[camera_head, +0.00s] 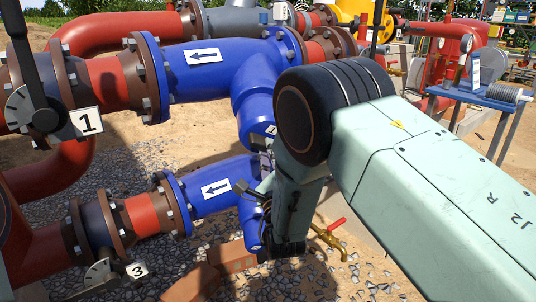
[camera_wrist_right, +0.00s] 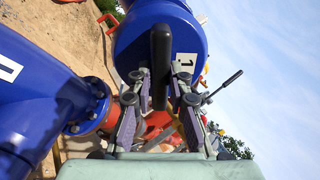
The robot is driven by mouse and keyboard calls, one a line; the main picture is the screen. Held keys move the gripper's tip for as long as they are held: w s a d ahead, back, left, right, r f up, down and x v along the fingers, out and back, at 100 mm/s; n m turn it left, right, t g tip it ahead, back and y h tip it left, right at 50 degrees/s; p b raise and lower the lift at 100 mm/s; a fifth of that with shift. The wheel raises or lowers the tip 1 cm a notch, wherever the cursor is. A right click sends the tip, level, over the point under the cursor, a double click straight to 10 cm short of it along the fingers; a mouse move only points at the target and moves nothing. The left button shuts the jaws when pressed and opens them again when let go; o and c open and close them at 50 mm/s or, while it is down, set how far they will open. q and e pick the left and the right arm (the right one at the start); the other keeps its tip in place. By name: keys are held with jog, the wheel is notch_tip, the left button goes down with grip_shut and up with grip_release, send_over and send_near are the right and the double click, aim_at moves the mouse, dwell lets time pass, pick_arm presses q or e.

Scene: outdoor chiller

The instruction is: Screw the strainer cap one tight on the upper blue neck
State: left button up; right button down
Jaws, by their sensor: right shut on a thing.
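Strainer cap one (camera_wrist_right: 189,45) is a blue round cap with a white "1" label and a black bar handle (camera_wrist_right: 161,60) across its face. My right gripper (camera_wrist_right: 160,88) is shut on this handle, with one finger on each side. In the head view, the upper blue neck (camera_head: 258,92) slants down from the upper blue pipe (camera_head: 225,68). The cap (camera_head: 261,131) shows at its lower end, partly hidden by my right arm. I cannot tell how tight it sits. My left gripper is not in view.
A lower blue pipe (camera_head: 222,188) with its own neck (camera_head: 249,222) runs below. A red-handled tap (camera_head: 331,227) stands right of my wrist. Black valve levers with tags "1" (camera_head: 86,122) and "3" (camera_head: 137,269) are at left. Gravel lies underneath. A blue table (camera_head: 470,96) stands at right.

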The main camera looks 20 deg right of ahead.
aim_at(264, 132)
jog(key=shift+x, duration=1.2)
dwell(0.6)
jog(key=shift+r, duration=0.35)
